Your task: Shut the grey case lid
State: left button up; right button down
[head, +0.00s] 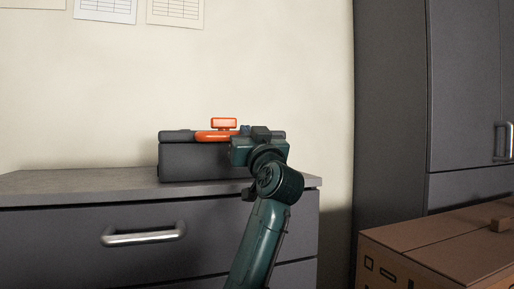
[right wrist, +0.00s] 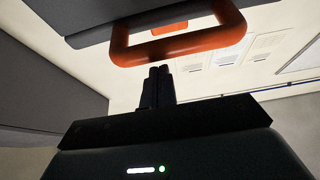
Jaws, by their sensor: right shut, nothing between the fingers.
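The grey case (head: 200,162) stands on top of the drawer cabinet in the head view. Its flat lid (head: 177,135) shows as a thin strip along the top, with an orange handle (head: 214,137) at its front. In the right wrist view the orange handle (right wrist: 182,48) is a loop on the edge of the dark lid (right wrist: 130,24). I cannot tell how far the lid stands open. My right gripper (head: 246,131) is at the case's front right, hiding part of it. Its shut, empty fingers (right wrist: 159,72) point towards the handle, just below it in the wrist view. My left gripper is out of view.
The drawer cabinet (head: 60,183) has free top to the case's left. A smaller orange piece (head: 223,122) shows above the handle. A cardboard box (head: 440,250) stands at the lower right, before a tall grey cupboard (head: 390,120).

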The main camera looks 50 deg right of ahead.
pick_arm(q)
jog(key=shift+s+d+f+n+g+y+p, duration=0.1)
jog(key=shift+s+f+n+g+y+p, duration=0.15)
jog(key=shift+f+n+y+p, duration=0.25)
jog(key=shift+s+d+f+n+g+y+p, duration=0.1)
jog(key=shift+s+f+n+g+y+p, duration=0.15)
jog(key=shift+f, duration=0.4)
pick_arm(e)
jog(key=v, duration=1.1)
jog(key=shift+s, duration=0.2)
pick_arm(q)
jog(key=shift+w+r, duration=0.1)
pick_arm(e)
jog(key=shift+a+f, duration=0.1)
jog(key=shift+a, duration=0.05)
